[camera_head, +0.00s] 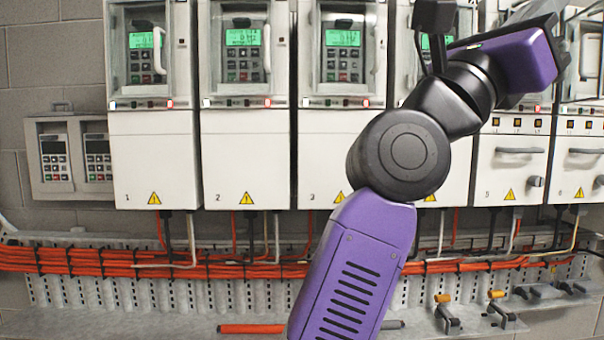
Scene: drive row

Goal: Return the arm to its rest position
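My arm rises from the bottom centre as a purple link (355,265). It bends at a black round joint (407,155) and runs up to the right to a second purple part (520,60). Dark arm parts show at the top edge, left of that purple part. I cannot make out my gripper's fingers; they are hidden behind the arm or outside the picture. The arm stands in front of the white drive cabinets, covering much of the one right of cabinet 3. I cannot tell whether any arm part touches them.
White drive cabinets, among them cabinet 1 (155,150) and cabinet 2 (246,150), line the wall. A small two-keypad box (75,158) hangs at left. Orange cables (100,262) run along a perforated tray. Below, a grey ledge (130,322) holds an orange-handled tool (252,328).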

